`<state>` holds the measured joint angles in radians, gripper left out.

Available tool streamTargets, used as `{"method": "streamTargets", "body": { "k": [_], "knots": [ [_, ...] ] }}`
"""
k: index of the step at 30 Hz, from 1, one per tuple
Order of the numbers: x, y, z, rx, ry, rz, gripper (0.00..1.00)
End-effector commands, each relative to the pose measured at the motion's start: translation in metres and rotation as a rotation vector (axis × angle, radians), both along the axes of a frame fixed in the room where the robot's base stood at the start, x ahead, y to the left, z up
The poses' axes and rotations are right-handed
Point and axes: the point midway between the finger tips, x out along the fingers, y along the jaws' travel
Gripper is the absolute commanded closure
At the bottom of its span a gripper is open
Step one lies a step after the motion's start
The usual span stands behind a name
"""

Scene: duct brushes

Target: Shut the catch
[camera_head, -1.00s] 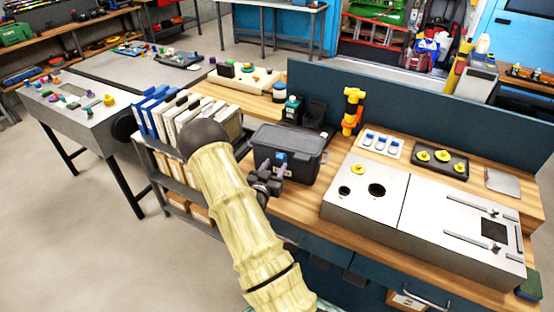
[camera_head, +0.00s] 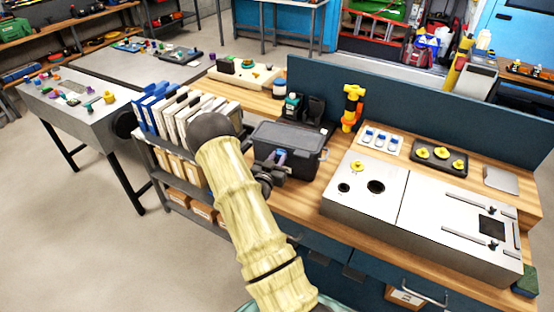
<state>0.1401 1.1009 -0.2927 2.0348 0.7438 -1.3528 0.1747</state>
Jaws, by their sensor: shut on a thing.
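A dark grey lidded box (camera_head: 297,138) stands on the wooden bench, its lid down. A small blue catch (camera_head: 280,153) is on its front face, partly hidden by my gripper. My gripper (camera_head: 277,160) is at the box's front, its fingers shut on the catch. My pale yellow arm reaches up from the bottom of the view and hides part of the bench left of the box. The catch is too small to tell exactly how far it is turned.
A row of blue and white binders (camera_head: 180,112) stands left of the box. A steel panel with holes (camera_head: 375,190) lies to the right. An orange-yellow device (camera_head: 351,108) and a dark bottle (camera_head: 292,106) stand behind. Bare wood shows between box and panel.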

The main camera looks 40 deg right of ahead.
Motion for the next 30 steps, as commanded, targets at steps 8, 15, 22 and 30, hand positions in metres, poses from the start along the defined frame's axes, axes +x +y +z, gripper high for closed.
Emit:
{"method": "streamTargets", "body": {
  "k": [8, 15, 22, 30],
  "knots": [
    [0.0028, -0.0054, 0.0082, 0.114, 0.064, -0.001, 0.99],
    [0.0034, -0.0064, 0.0074, 0.152, 0.089, 0.0, 0.99],
    [0.0034, -0.0064, 0.0073, 0.151, 0.089, 0.0, 0.69],
    [0.0036, -0.0062, 0.0074, 0.15, 0.088, 0.0, 0.55]
  ]
}}
